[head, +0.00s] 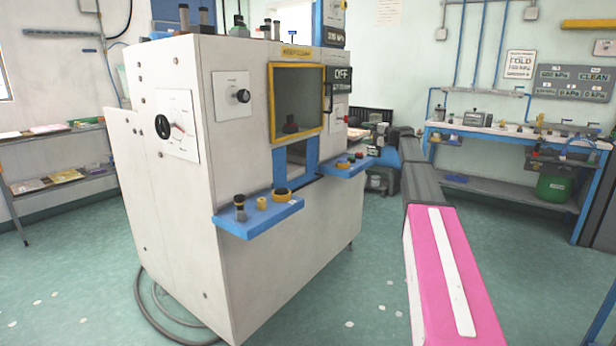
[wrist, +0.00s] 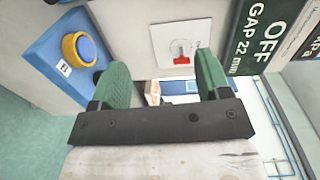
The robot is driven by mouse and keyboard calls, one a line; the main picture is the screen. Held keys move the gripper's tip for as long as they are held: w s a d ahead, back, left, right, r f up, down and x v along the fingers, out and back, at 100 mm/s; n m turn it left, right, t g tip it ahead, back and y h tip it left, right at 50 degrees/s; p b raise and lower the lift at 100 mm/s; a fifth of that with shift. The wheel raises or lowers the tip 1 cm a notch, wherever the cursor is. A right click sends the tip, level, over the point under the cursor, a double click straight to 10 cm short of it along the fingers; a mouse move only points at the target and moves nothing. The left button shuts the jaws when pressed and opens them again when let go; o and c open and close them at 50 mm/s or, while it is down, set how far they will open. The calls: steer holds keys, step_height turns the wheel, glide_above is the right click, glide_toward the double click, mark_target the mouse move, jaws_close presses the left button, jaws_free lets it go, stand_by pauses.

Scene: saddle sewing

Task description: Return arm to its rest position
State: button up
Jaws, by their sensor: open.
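My arm (head: 450,270), pink with a white strip and dark grey links, reaches forward to the right of the large white machine (head: 240,220). In the wrist view my gripper (wrist: 162,78) has two green fingers set wide apart on a black bar. It is open, with nothing held between the fingers. In the head view my gripper is too small and dark to make out at the far end of the arm. In the wrist view a blue shelf (wrist: 62,40) with a yellow-ringed button lies left of the fingers.
Blue shelves with small parts stick out from the machine front at left (head: 258,222) and right. A dark sign (wrist: 252,35) reading OFF, GAP 22 mm stands right of the fingers. A blue workbench (head: 500,132) is along the back wall.

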steer(key=s+a+f+n+g+h, duration=0.1)
steer(key=s+a+f+g+h, duration=0.3)
steer(key=s+f, duration=1)
steer(key=s+a+f+n+g+h, duration=0.25)
steer(key=s+a+f, duration=0.25)
steer(key=s+f, duration=0.9)
steer(key=s+d+f+n+g+h, duration=0.1)
steer(key=s+f+g+h, duration=0.1)
steer(key=s+f, duration=0.7)
steer(key=s+d+f+n+g+h, duration=0.1)
steer(key=s+f+n+h, duration=0.1)
steer(key=s+f+h, duration=0.3)
steer(key=s+f, duration=0.4)
steer(key=s, duration=0.4)
steer(key=shift+s+g, duration=0.25)
steer(key=shift+g, duration=0.1)
steer(key=shift+d+f+h, duration=0.1)
steer(key=shift+h, duration=0.15)
